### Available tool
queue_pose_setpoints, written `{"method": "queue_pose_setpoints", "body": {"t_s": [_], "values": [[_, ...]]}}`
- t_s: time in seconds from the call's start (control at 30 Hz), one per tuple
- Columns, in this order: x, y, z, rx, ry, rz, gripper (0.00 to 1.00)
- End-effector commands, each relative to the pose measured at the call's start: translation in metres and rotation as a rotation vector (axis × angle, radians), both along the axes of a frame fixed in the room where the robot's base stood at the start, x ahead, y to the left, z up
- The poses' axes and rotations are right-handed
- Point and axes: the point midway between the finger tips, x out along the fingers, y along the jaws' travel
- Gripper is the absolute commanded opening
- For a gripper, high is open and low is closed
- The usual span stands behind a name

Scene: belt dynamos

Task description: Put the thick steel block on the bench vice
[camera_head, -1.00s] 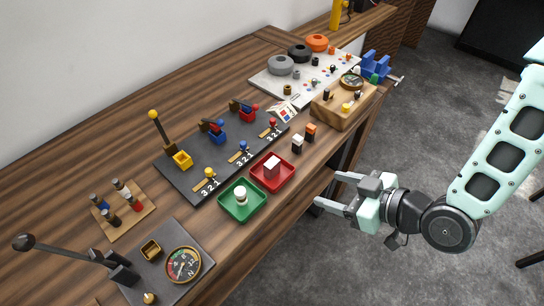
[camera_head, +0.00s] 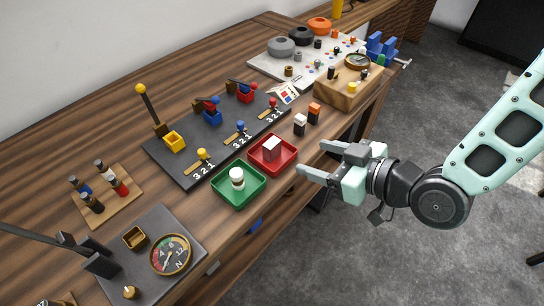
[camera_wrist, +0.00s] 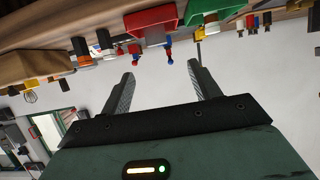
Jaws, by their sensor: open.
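The blue bench vice (camera_head: 380,46) stands at the far right end of the bench, with a bar sticking out to its right. I cannot pick out a thick steel block for sure. A pale block (camera_head: 271,148) sits in the red tray (camera_head: 291,160), but its material is unclear. My gripper (camera_head: 311,160) is open and empty, to the right of the red tray by the bench's front edge. In the wrist view its two fingers (camera_wrist: 163,88) are spread apart with nothing between them.
A green tray (camera_head: 262,184) holds a white round piece. A black lever board (camera_head: 190,160), a wooden block with a gauge (camera_head: 342,86) and a grey panel (camera_head: 262,68) crowd the bench. Two small blocks stand near the front edge. Open floor lies right.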

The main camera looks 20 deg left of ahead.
Motion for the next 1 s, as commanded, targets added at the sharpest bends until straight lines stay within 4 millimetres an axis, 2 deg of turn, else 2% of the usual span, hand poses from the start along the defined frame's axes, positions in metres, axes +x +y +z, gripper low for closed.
{"method": "queue_pose_setpoints", "body": {"t_s": [0.1, 0.3, 0.57, 0.83, 1.0], "values": [[0.007, 0.021, -0.007, 0.0, 0.004, 0.003, 0.62], [0.019, 0.049, -0.019, 0.0, 0.003, 0.001, 0.62], [0.026, 0.064, -0.027, -0.001, 0.001, 0.0, 0.62], [0.042, 0.093, -0.042, 0.0, 0.002, 0.0, 0.62], [0.046, 0.103, -0.048, -0.001, 0.002, 0.001, 0.62]]}}
